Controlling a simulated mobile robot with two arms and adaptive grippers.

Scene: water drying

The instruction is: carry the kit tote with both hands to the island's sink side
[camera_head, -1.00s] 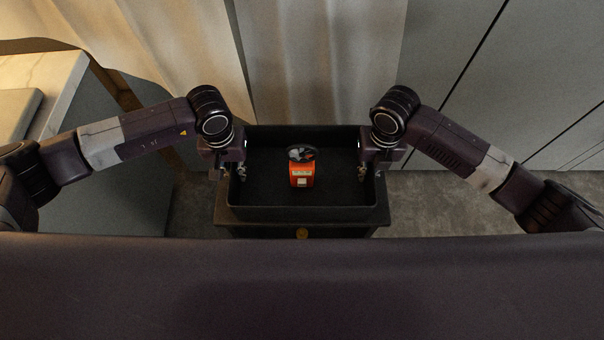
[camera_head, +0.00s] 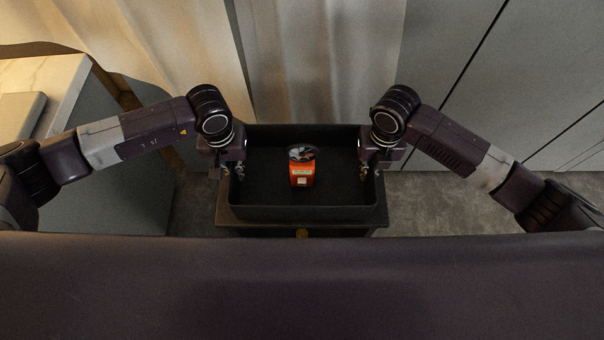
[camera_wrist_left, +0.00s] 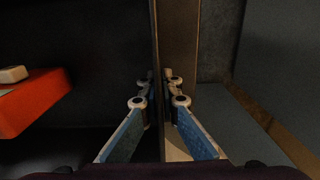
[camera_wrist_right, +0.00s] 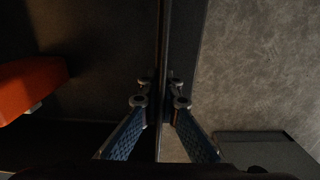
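The kit tote (camera_head: 330,213) is a black open-topped box in the middle of the head view. An orange item with a pale label and a dark round top (camera_head: 302,176) stands inside it. My left gripper (camera_head: 228,172) is shut on the tote's left wall; in the left wrist view the fingers (camera_wrist_left: 158,92) close on both sides of that thin wall. My right gripper (camera_head: 370,172) is shut on the right wall, with its fingers (camera_wrist_right: 160,92) on either side of it. The tote looks level; whether its bottom touches the stand is hidden.
A dark stand (camera_head: 250,231) shows beneath the tote's front edge. A pale-topped counter (camera_head: 55,75) is at the left. A curtain (camera_head: 320,60) and grey cabinet panels (camera_head: 540,80) are behind. Grey floor (camera_head: 430,200) is open on the right.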

